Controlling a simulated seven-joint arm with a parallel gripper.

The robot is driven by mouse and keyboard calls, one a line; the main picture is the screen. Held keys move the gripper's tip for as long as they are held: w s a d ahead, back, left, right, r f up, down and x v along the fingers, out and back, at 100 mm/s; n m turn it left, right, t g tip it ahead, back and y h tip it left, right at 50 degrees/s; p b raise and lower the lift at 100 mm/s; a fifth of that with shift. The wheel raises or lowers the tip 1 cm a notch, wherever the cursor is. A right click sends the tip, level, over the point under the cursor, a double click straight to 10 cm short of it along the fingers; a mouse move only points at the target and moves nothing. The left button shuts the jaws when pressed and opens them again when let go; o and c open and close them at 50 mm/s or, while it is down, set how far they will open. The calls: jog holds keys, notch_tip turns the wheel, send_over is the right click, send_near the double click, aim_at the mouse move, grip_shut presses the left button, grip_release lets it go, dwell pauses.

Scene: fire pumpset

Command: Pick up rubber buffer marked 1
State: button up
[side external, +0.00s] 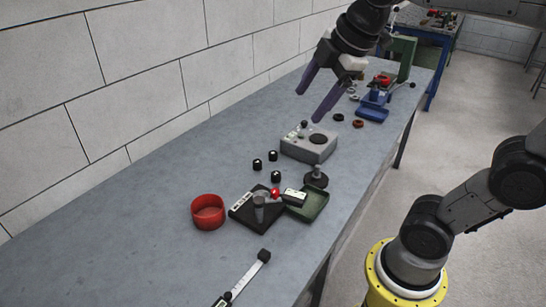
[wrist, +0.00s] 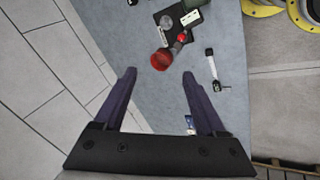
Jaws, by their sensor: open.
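Small black rubber buffers stand in a group of three on the grey bench in the side view: one at the left (side external: 257,164), one at the back (side external: 272,156) and one at the front (side external: 276,176). They have pale marks on top, too small to read, so I cannot tell which is marked 1. My gripper (side external: 309,105) is open and empty, high above the bench and beyond the buffers. In the wrist view, its two purple fingers (wrist: 159,72) are spread apart with nothing between them. A dark piece at that view's top edge may be a buffer.
A grey box with a black disc (side external: 308,147) stands behind the buffers. In front are a red bowl (side external: 208,213), a black plate with a grey post (side external: 243,216), a green tray (side external: 309,207) and a tape-like tool (side external: 247,277). A blue fixture (side external: 372,109) stands farther back.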

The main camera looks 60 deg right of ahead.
jog(key=w+d+n, duration=0.3)
jog(key=w, duration=0.4)
jog(key=n+g, duration=0.3)
jog(key=g, duration=0.2)
send_over(273, 153)
notch_tip(273, 153, down, 23)
jog(key=f, duration=0.7)
jog(key=shift+w+a, duration=0.1)
jog(key=shift+a, duration=0.1)
jog(key=shift+d+f, duration=0.15)
jog(key=shift+f, duration=1.35)
jog(key=shift+d+f, duration=0.15)
jog(key=shift+f, duration=1.35)
grip_shut()
